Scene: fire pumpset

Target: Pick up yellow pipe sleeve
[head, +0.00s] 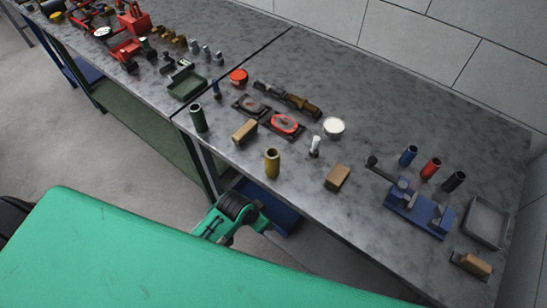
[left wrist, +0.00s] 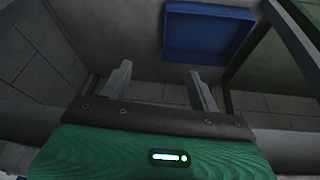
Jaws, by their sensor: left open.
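The yellow pipe sleeve (head: 272,163) stands upright near the front edge of the grey workbench (head: 375,225) in the head view. My left gripper (left wrist: 162,85) shows in the left wrist view with its two fingers spread apart and nothing between them. It points at the floor area beside a blue bin, and the sleeve does not show there. In the head view a green and black part of my arm is below the bench's front edge, in front of the sleeve; its fingers cannot be made out. My right gripper is not in view.
A dark green sleeve (head: 198,118) and tan blocks (head: 244,131) (head: 338,177) stand around the yellow sleeve. Blue (head: 408,155), red (head: 431,168) and black (head: 454,181) sleeves stand further right, behind a blue fixture (head: 419,213). A blue bin (left wrist: 208,35) is below the bench.

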